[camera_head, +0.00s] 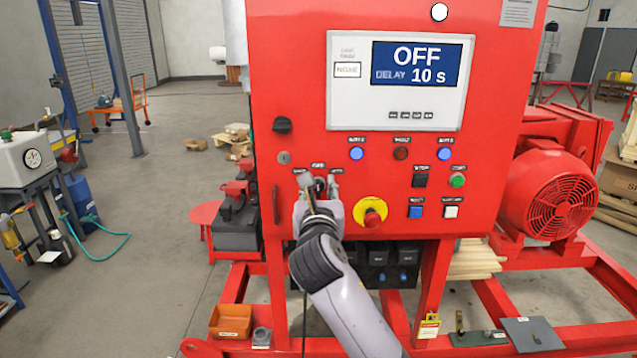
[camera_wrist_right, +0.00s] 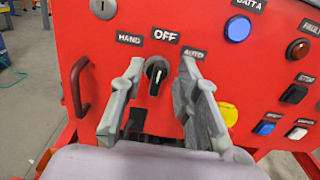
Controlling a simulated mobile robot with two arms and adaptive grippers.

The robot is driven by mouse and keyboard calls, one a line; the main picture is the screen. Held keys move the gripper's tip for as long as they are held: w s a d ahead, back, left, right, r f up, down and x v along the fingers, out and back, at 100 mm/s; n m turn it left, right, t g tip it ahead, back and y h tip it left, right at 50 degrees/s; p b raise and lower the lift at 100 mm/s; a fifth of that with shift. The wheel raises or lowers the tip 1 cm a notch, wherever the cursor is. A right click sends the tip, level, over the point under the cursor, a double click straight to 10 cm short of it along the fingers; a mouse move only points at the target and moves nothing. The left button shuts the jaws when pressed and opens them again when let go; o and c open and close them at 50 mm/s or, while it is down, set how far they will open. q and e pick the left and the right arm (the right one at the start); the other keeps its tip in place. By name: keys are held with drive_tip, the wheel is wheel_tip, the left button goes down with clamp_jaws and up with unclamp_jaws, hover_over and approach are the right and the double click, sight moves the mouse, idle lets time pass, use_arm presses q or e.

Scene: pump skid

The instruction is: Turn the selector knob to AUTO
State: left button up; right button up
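The selector knob (camera_wrist_right: 156,75) is black with a white line and sits on the red panel below the labels HAND, OFF and AUTO. Its line is near upright, tilted slightly, close to the OFF label (camera_wrist_right: 165,35). The AUTO label (camera_wrist_right: 193,52) is to its right, partly behind a finger. My right gripper (camera_wrist_right: 155,95) is open, with one finger on each side of the knob, apart from it in the picture. In the head view my right gripper (camera_head: 318,186) is in front of the knob and hides part of it. The display (camera_head: 416,64) reads OFF, DELAY 10 s. My left gripper is not in view.
A red emergency stop on a yellow ring (camera_head: 371,212) is right of the gripper. Lamps and buttons (camera_head: 457,180) fill the panel's right side. A red handle (camera_wrist_right: 78,86) and a key lock (camera_wrist_right: 103,8) are to the left. A red motor (camera_head: 552,195) stands at right.

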drive_tip(key=shift+w, duration=0.85)
drive_tip(key=shift+c, duration=0.6)
clamp_jaws()
